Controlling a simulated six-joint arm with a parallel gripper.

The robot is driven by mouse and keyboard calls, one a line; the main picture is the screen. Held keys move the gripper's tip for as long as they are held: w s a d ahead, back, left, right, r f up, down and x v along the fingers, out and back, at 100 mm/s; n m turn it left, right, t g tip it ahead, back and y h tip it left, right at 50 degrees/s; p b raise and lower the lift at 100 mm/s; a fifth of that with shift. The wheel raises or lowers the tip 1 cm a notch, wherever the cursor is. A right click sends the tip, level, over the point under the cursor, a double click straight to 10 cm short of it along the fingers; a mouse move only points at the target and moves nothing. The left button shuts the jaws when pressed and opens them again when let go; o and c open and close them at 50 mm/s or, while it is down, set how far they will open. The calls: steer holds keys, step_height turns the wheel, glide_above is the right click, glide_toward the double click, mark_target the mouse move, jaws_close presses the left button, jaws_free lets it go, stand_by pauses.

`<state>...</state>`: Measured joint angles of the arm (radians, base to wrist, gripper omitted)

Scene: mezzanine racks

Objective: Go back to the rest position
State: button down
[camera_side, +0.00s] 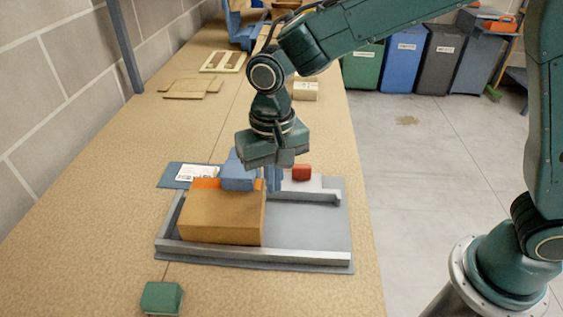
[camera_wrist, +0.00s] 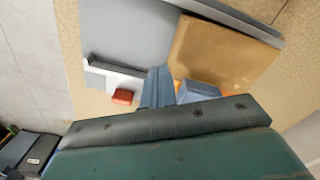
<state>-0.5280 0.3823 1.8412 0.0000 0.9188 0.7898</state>
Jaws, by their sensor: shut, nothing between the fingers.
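My gripper (camera_side: 274,186) points down above the grey tray (camera_side: 320,240), just right of the cardboard box (camera_side: 222,215). Its two blue-grey fingers are together and empty, and they also show in the wrist view (camera_wrist: 157,85). The cardboard box, also in the wrist view (camera_wrist: 222,52), sits at the tray's left side with an orange strip (camera_side: 205,183) at its far edge. A blue block-shaped thing (camera_side: 237,175) is at that edge, beside my fingers; whether they touch it I cannot tell.
A red block (camera_side: 301,173) is on a pale surface behind the tray's rail. A green block (camera_side: 162,297) lies at the front left of the bench. A blue board with a white label (camera_side: 197,172), flat cardboard (camera_side: 190,88) and a small box (camera_side: 305,90) lie farther back. Bins (camera_side: 402,58) stand beyond.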

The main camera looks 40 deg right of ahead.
steer(key=shift+d+r, duration=0.1)
steer(key=s+d+r+n+t, duration=0.1)
steer(key=s+d+r+t, duration=0.1)
steer(key=s+d+r, duration=0.55)
steer(key=s+d+r+n+t, duration=0.15)
steer(key=s+d+r, duration=0.3)
steer(key=d, duration=0.55)
steer(key=s+d+t, duration=0.2)
steer(key=s+d, duration=0.2)
steer(key=s, duration=0.3)
steer(key=shift+n, duration=0.25)
